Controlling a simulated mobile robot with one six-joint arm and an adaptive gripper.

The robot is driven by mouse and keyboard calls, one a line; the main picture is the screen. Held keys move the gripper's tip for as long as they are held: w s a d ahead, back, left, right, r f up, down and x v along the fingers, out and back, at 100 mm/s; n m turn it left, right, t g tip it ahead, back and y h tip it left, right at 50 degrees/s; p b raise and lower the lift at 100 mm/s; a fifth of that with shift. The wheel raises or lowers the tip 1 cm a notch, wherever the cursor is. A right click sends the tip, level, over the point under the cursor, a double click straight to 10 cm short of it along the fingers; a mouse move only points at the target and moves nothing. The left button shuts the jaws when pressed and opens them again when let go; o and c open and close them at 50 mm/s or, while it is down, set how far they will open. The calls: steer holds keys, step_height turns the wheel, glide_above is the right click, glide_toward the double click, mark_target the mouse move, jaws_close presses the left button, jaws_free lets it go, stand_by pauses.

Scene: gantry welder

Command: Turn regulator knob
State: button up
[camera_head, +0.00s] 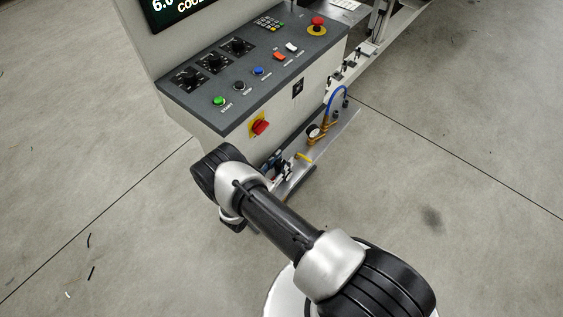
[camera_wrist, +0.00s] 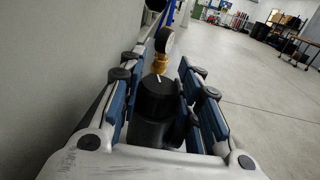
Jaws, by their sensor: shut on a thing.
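The regulator knob (camera_wrist: 158,92) is a black round cap with a white mark on top, in the middle of the wrist view. My gripper (camera_wrist: 160,100) has its blue-padded fingers on both sides of the knob and is shut on it. Behind the knob are a brass fitting (camera_wrist: 160,64) and a round gauge (camera_wrist: 164,40). In the head view my gripper (camera_head: 274,166) is low beside the console, partly hidden by my arm. There the gauge (camera_head: 313,131) shows beyond it; the knob itself cannot be made out.
The console (camera_head: 203,121) with knobs and buttons stands above my gripper, with a red rotary switch (camera_head: 260,125) on its front. A blue hose (camera_head: 334,92) and a yellow handle (camera_head: 304,157) are close by. The floor (camera_head: 450,190) to the right is open.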

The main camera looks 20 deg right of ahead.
steer(key=shift+n+t+y, duration=0.3)
steer(key=shift+n, duration=0.1)
steer(key=shift+c, duration=0.5)
steer(key=shift+t+y+p, duration=0.3)
steer(key=shift+t+p, duration=0.1)
steer(key=shift+p, duration=0.05)
steer(key=n+t+y+p, duration=0.1)
steer(key=n+t+y, duration=0.1)
steer(key=n+y, duration=0.1)
steer(key=shift+d+t+y, duration=0.1)
steer(key=shift+t+y, duration=0.3)
steer(key=shift+n+t+y, duration=0.5)
steer(key=shift+n+y, duration=0.55)
steer(key=shift+y, duration=0.35)
steer(key=shift+n+t+y, duration=0.5)
steer(key=shift+n+y, duration=0.55)
steer(key=shift+y, duration=0.65)
steer(key=o, duration=1.1)
